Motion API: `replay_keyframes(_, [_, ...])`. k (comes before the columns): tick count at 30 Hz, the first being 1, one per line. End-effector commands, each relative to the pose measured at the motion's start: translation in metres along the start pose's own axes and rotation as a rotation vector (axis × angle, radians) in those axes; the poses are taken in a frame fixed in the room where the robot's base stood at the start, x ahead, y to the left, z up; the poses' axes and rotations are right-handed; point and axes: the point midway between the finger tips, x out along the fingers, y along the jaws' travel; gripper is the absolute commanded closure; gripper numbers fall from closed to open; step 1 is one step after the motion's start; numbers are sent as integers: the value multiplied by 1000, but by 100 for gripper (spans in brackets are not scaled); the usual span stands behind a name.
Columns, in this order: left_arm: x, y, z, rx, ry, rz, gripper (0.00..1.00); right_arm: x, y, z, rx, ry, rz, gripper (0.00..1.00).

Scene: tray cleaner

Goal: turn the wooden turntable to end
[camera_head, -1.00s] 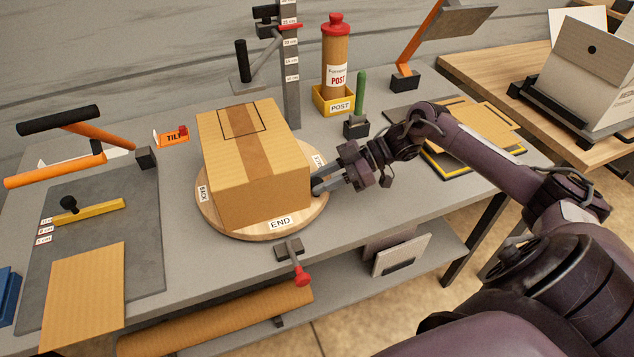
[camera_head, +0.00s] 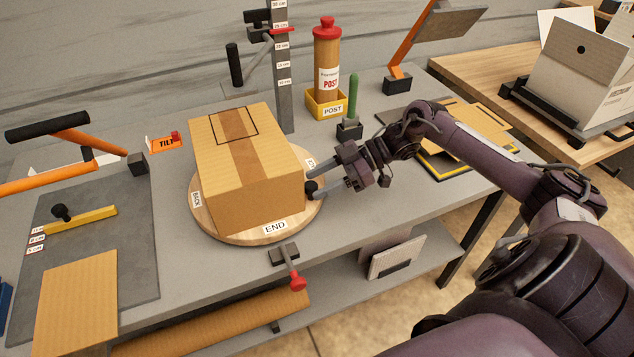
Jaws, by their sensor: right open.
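The round wooden turntable (camera_head: 245,238) lies on the grey bench under a closed cardboard box (camera_head: 250,170). Its END label (camera_head: 275,227) is at the front edge, by the red-tipped lever, and its BACK label (camera_head: 196,200) is at the left. Another label on the right rim is partly hidden. A dark knob (camera_head: 311,188) shows at the turntable's right side, against the box. My right gripper (camera_head: 333,172) is open beside the box's right side, its fingers spread near the knob. I cannot tell whether it touches. My left gripper is not in view.
The red-tipped lever (camera_head: 297,281) hangs at the bench front. Behind the box stand a grey measuring post (camera_head: 284,90), a POST tube (camera_head: 327,65) in a yellow holder and a green stick (camera_head: 353,95). An orange-handled tool (camera_head: 60,132) and cardboard sheet (camera_head: 77,300) are at left.

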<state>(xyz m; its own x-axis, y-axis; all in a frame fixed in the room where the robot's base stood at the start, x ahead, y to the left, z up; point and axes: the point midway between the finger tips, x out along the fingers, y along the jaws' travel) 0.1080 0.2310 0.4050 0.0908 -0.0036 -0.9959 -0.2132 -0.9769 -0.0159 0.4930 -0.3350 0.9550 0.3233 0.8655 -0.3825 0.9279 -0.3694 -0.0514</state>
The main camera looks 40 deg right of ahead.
Motion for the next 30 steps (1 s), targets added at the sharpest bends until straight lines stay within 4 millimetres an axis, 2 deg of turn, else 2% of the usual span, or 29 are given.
replay_keyframes(6, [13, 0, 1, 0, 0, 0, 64, -39, 1, 3, -1, -5, 4, 50])
replay_keyframes(12, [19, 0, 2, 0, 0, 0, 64, -62, 1, 1, -1, -2, 3, 50])
replay_keyframes(30, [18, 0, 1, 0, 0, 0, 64, -66, 1, 0, -2, 0, 2, 50])
